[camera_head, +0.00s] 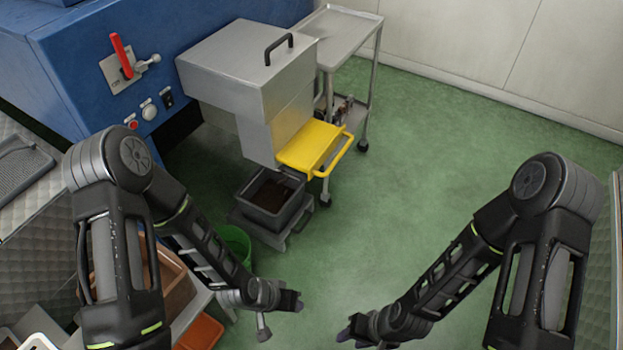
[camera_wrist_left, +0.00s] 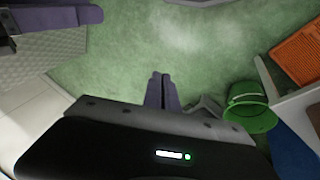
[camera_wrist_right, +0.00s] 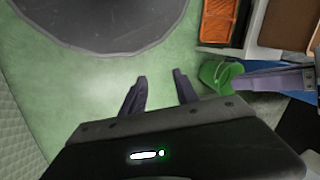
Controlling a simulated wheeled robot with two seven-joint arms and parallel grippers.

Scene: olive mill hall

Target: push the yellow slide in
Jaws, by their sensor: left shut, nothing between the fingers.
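The yellow slide (camera_head: 314,146) sticks out from the lower front of the grey metal hopper box (camera_head: 252,80). It has a yellow bar handle at its outer right edge. My left gripper (camera_head: 297,300) is in front of the machine, low in the head view and well apart from the slide. In the left wrist view its fingers (camera_wrist_left: 160,90) are together with nothing between them. My right gripper (camera_head: 347,332) is further right and nearer, also apart from the slide. In the right wrist view its fingers (camera_wrist_right: 160,88) are spread and empty. The slide shows in neither wrist view.
A dark bin (camera_head: 270,197) stands on a low base below the slide. A steel trolley (camera_head: 345,35) is behind it. The blue machine (camera_head: 90,60) has a red lever (camera_head: 121,55). A green bucket (camera_head: 236,243) stands near my left forearm. The green floor (camera_head: 440,150) at right is clear.

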